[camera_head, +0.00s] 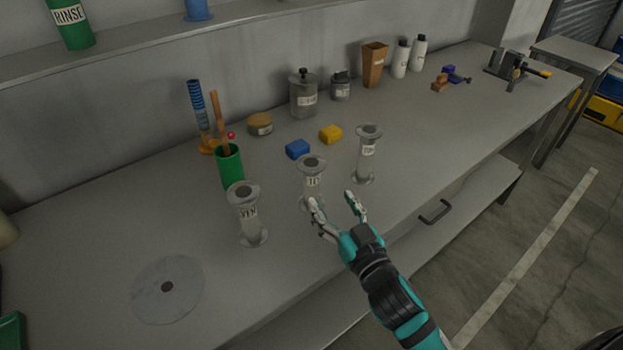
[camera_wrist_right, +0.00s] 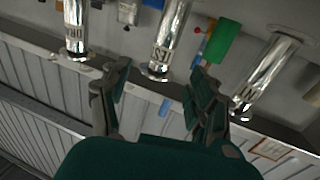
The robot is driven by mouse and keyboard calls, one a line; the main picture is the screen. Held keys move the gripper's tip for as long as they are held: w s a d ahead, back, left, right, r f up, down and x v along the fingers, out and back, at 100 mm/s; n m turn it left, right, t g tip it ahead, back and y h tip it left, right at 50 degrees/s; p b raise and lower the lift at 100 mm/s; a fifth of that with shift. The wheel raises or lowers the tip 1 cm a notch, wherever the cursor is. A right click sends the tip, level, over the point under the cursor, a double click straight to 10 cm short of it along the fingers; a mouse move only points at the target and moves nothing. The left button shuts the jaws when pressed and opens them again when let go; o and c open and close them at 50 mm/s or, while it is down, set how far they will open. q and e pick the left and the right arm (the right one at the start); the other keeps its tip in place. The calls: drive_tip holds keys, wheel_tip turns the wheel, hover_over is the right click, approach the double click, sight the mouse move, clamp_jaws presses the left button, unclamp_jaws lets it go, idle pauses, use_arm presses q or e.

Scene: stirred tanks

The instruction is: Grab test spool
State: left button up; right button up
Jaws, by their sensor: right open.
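The test spool (camera_head: 312,183) is a shiny metal cylinder with wide flanges and a white label, upright near the bench's front edge. It is the middle of three similar spools. In the right wrist view the test spool (camera_wrist_right: 167,40) shows lettering like "EST", and its foot is beyond and between the fingertips. My right gripper (camera_head: 333,198) is open and empty, just in front of the test spool. One finger covers part of its lower end in the head view. Its fingers (camera_wrist_right: 158,88) also show in the wrist view. My left gripper is not in view.
Similar spools stand left (camera_head: 247,215) and right (camera_head: 367,155) of the test spool. Behind are a blue block (camera_head: 297,149), a yellow block (camera_head: 331,134) and a green cup (camera_head: 230,167). A flat grey disc (camera_head: 167,290) lies at left.

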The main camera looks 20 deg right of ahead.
sight(315, 182)
drive_tip(key=w, duration=0.4)
drive_tip(key=shift+w+a+p, duration=0.25)
drive_tip(key=shift+w+p, duration=0.05)
drive_tip(key=shift+w, duration=0.35)
drive_tip(key=w, duration=0.2)
drive_tip(key=w+a+p, duration=0.1)
drive_tip(key=w, duration=0.1)
drive_tip(key=shift+w+f, duration=0.1)
drive_tip(key=shift+w, duration=0.4)
drive_tip(key=shift+s, duration=0.1)
drive_tip(key=c, duration=0.3)
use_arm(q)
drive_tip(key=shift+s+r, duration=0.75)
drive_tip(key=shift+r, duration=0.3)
use_arm(e)
clamp_jaws()
